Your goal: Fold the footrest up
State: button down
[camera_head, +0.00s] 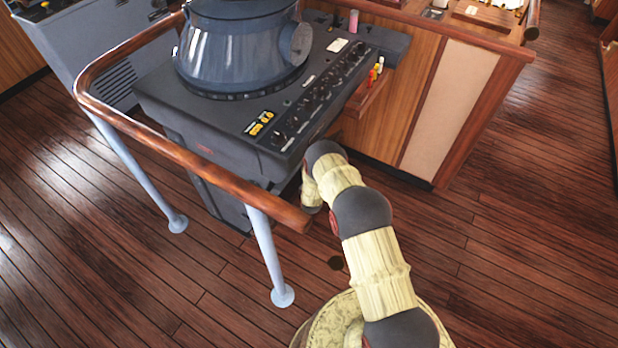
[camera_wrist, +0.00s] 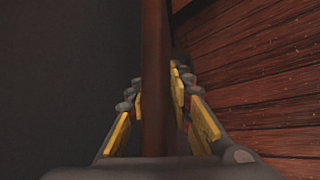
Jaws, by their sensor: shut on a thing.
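In the wrist view, a narrow brown wooden board (camera_wrist: 154,45), seen edge-on, runs from the top of the picture down between my fingers. It appears to be the footrest. My gripper (camera_wrist: 155,85) is shut on it, with yellow finger pads on both sides. In the head view, my arm reaches down to the front side of the dark grey console (camera_head: 225,110). My gripper and the footrest are hidden there behind the arm and the console. The board's hinge and its full angle do not show.
A wooden handrail (camera_head: 190,170) on pale blue posts curves around the console's left and front, its end close to my arm. A wood-panelled cabinet (camera_head: 440,115) stands to the right. The plank floor (camera_head: 540,240) at the right is clear.

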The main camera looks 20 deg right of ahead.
jog(key=shift+w+a+r, duration=0.2)
jog(key=shift+w+r, duration=0.25)
jog(key=shift+w, duration=0.05)
jog(key=c, duration=1.9)
grip_release()
jog(key=shift+f, duration=0.1)
jog(key=shift+o, duration=0.9)
jog(key=shift+s+d+f, duration=0.1)
jog(key=shift+s+f, duration=0.1)
jog(key=shift+s, duration=0.1)
jog(key=v, duration=1.2)
jog(key=p+v, duration=0.5)
jog(key=v, duration=0.4)
jog(key=shift+f, duration=0.1)
